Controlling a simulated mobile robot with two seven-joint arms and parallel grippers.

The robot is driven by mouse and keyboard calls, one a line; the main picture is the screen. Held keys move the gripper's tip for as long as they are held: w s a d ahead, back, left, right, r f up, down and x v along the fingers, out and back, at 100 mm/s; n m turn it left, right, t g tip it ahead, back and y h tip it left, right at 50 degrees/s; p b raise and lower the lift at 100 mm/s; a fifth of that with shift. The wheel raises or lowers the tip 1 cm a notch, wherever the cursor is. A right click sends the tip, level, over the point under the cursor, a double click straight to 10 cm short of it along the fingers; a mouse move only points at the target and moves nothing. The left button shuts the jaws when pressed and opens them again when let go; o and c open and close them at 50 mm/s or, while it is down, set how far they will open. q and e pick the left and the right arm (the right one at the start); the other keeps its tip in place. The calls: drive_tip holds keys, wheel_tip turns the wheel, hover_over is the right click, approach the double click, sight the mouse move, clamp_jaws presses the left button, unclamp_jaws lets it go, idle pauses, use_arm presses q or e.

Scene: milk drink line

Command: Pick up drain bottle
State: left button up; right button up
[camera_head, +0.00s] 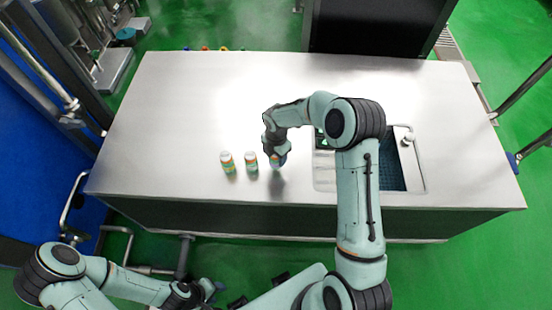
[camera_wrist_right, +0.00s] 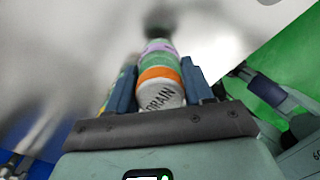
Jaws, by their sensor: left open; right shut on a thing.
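The drain bottle (camera_wrist_right: 158,90) is white with orange, green and purple bands, and the word DRAIN shows on it in the right wrist view. My right gripper (camera_wrist_right: 160,75) is shut around it, one blue finger on each side. In the head view, the held bottle (camera_head: 277,163) shows below my right gripper (camera_head: 276,150), partly hidden by it, over the steel table (camera_head: 180,110). I cannot tell whether its base touches the table. My left gripper (camera_head: 208,289) is open and empty, low in front of the table.
Two similar banded bottles, one (camera_head: 251,161) close by and one (camera_head: 227,162) further left, stand left of the held bottle. A sink (camera_head: 418,172) with a tap (camera_head: 407,138) lies to the right, partly behind my right arm. The table's left side is clear.

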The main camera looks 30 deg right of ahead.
wheel_tip(320, 180, up, 16)
drive_tip(key=p, duration=0.1)
drive_tip(key=s+d+f+b, duration=0.1)
drive_tip(key=s+d, duration=0.4)
drive_tip(key=d, duration=0.4)
drive_tip(key=s+d+f+b, duration=0.1)
drive_tip(key=s+d+f, duration=0.1)
drive_tip(key=s+d, duration=0.6)
use_arm(q)
drive_tip(key=shift+s+f+b, duration=0.45)
drive_tip(key=shift+s+f, duration=0.05)
drive_tip(key=shift+f, duration=0.25)
drive_tip(key=shift+s+f+b, duration=0.4)
drive_tip(key=shift+s+f, duration=0.1)
drive_tip(key=shift+f, duration=0.25)
drive_tip(key=shift+s+f+b, duration=0.45)
drive_tip(key=shift+s+f, duration=0.05)
drive_tip(key=shift+f, duration=0.25)
use_arm(e)
drive_tip(key=s+d+f, duration=0.4)
drive_tip(key=d+f, duration=0.1)
drive_tip(key=d, duration=0.5)
drive_tip(key=s+d+f, duration=0.3)
drive_tip(key=d+f, duration=0.3)
drive_tip(key=d, duration=0.4)
drive_tip(key=shift+s+f, duration=0.2)
drive_tip(key=shift+s, duration=0.15)
